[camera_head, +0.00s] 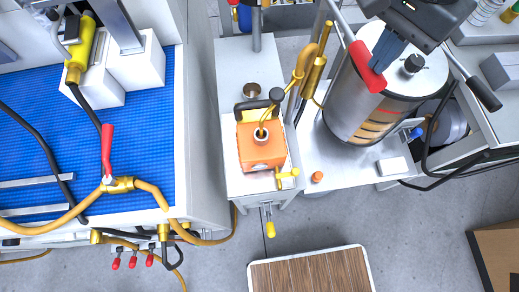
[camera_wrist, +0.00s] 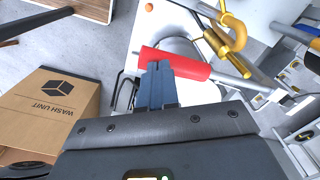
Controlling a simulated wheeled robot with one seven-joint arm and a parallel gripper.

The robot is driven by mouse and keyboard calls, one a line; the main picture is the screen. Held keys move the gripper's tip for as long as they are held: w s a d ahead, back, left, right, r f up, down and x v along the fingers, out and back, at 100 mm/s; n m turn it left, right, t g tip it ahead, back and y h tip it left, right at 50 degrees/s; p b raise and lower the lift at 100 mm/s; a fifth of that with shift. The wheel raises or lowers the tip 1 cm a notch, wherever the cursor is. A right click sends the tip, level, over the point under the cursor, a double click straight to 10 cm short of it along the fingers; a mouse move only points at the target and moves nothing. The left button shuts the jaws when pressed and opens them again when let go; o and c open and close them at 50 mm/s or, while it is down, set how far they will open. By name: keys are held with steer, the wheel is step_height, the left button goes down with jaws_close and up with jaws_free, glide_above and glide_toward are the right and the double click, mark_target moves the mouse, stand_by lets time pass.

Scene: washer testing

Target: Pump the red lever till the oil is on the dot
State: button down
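The red lever (camera_head: 367,67) is a thick red grip on a metal rod. In the head view it lies across the upper left of a large metal cylinder (camera_head: 350,110). My gripper (camera_head: 382,62) reaches it from the upper right, with its blue fingers close together and their tips at the grip. The wrist view shows the red lever (camera_wrist: 180,65) running sideways behind the fingertips of my gripper (camera_wrist: 157,68). The fingers look shut against the grip, not clearly around it. Orange-brown bands show on the cylinder's side. I cannot make out the oil level or the dot.
An orange block (camera_head: 260,147) with brass fittings stands on a white stand left of the cylinder. A blue-mat bench (camera_head: 150,150) with another red-handled valve (camera_head: 107,150) is further left. A cardboard box (camera_head: 498,255) and a wooden-topped board (camera_head: 310,272) are in front, with bare floor between.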

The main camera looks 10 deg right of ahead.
steer(key=shift+f+b, duration=2.3)
steer(key=shift+f, duration=2.1)
step_height(320, 180, up, 7)
steer(key=p, duration=0.7)
steer(key=shift+f, duration=0.1)
steer(key=shift+r, duration=2.6)
steer(key=shift+f+b, duration=3.6)
steer(key=shift+f, duration=2.5)
step_height(320, 180, up, 7)
steer(key=p, duration=0.8)
steer(key=shift+r+b, duration=0.25)
steer(key=shift+b, duration=0.25)
steer(key=shift+r, duration=2.4)
